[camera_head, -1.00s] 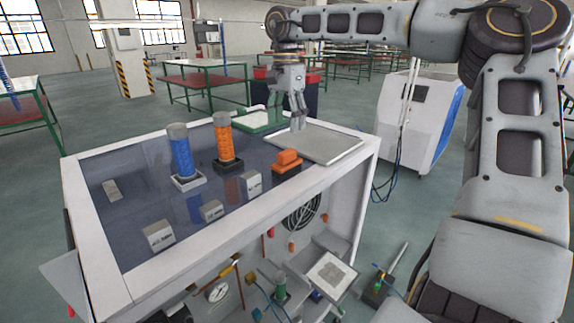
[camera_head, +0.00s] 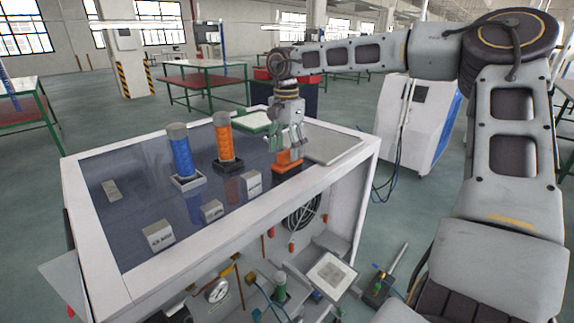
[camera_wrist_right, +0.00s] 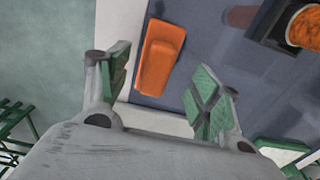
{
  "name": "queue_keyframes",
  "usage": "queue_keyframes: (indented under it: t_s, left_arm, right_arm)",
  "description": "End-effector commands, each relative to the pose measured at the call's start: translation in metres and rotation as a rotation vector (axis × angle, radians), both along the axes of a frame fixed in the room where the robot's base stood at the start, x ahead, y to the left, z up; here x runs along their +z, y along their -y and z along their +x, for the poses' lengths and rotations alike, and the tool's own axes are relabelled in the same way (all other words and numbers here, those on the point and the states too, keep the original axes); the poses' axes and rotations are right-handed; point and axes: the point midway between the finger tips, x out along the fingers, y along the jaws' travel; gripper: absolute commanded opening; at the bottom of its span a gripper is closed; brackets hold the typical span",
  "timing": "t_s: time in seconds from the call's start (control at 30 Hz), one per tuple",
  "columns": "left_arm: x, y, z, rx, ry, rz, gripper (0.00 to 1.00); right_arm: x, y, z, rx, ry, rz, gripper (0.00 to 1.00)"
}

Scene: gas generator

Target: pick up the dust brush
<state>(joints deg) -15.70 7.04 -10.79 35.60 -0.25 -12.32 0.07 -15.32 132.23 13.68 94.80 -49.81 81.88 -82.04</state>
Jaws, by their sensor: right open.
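The dust brush, which I take to be the orange block with a dark base (camera_head: 287,169), lies at the right part of the generator's sunken dark top, near its front edge. In the right wrist view the orange brush (camera_wrist_right: 160,55) shows between and beyond the fingers. My right gripper (camera_head: 291,155) points down just over the brush and partly hides it. In the wrist view the green-padded fingers (camera_wrist_right: 158,88) are spread wide with nothing between them. Whether they touch the brush cannot be told. My left gripper is not in view.
A blue cylinder (camera_head: 181,152) and an orange cylinder (camera_head: 223,138) stand left of the brush. Several small pale blocks lie along the top. A flat grey panel (camera_head: 330,146) is at the right. The generator's raised white rim (camera_head: 240,208) runs along the front.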

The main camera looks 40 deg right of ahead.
Motion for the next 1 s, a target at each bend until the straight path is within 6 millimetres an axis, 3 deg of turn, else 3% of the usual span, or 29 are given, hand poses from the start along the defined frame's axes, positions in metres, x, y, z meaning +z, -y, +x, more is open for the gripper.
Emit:
queue_keyframes:
  t_s: [0.23, 0.43, 0.7, 1.0]
  left_arm:
    - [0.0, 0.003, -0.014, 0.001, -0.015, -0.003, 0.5]
    - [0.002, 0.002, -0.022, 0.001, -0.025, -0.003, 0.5]
    - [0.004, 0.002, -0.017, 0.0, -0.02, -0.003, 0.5]
    - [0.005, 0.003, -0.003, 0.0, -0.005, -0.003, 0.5]
  right_arm:
    - [-0.004, 0.0, -0.001, 0.0, -0.001, 0.0, 0.64]
    - [-0.023, -0.001, -0.003, 0.001, -0.001, 0.0, 0.64]
    - [-0.049, -0.001, -0.004, 0.0, 0.0, 0.001, 0.64]
    - [-0.052, -0.001, -0.004, 0.0, 0.0, 0.001, 0.64]
